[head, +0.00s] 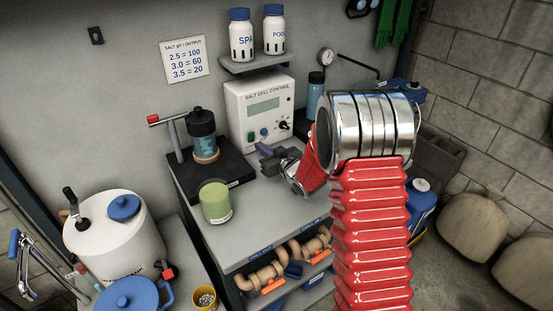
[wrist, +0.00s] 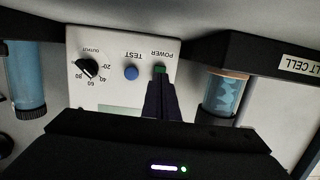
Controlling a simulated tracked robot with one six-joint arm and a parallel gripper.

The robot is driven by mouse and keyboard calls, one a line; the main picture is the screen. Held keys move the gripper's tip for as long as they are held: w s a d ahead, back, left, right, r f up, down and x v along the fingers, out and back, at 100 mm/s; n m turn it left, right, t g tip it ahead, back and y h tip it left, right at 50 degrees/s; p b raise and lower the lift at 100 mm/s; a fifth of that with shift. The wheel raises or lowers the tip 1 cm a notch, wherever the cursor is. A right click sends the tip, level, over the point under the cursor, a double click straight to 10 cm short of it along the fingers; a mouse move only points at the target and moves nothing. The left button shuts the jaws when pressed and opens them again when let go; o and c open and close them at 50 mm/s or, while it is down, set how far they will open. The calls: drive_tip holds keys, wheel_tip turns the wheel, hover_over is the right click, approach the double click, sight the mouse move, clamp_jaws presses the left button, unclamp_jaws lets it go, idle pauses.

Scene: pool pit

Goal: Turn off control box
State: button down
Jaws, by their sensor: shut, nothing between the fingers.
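The control box (head: 262,104) is white, labelled "SALT CELL CONTROL", and stands against the wall at the back of the bench. Its front has a greenish display, a blue test button (wrist: 131,73), a black output knob (wrist: 87,69) and a green power switch (wrist: 160,69). The wrist view shows this panel upside down. My gripper (head: 261,149) is shut and empty, in front of the box's lower left. In the wrist view its fingertips (wrist: 160,80) are right at the power switch and partly cover it. I cannot tell whether they touch it.
A salt cell stand (head: 203,145) with a clear cylinder is left of the box. A green jar (head: 215,203) stands on the bench's front left. Two white bottles (head: 241,40) sit on the shelf above.

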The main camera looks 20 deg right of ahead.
drive_tip(key=v, duration=1)
drive_tip(key=s+d+r+m+g+h, duration=0.35)
drive_tip(key=s+r+h, duration=0.35)
drive_tip(key=s+r, duration=0.4)
drive_tip(key=s+a+g+y, duration=0.1)
drive_tip(key=s+a+g, duration=0.2)
drive_tip(key=s, duration=0.9)
drive_tip(key=s+a+g+y, duration=0.1)
drive_tip(key=s+a+g, duration=0.2)
drive_tip(key=s, duration=0.9)
drive_tip(key=shift+s+a, duration=0.35)
drive_tip(key=shift+a, duration=0.65)
drive_tip(key=c, duration=2.5)
unclamp_jaws()
drive_tip(key=shift+f, duration=0.1)
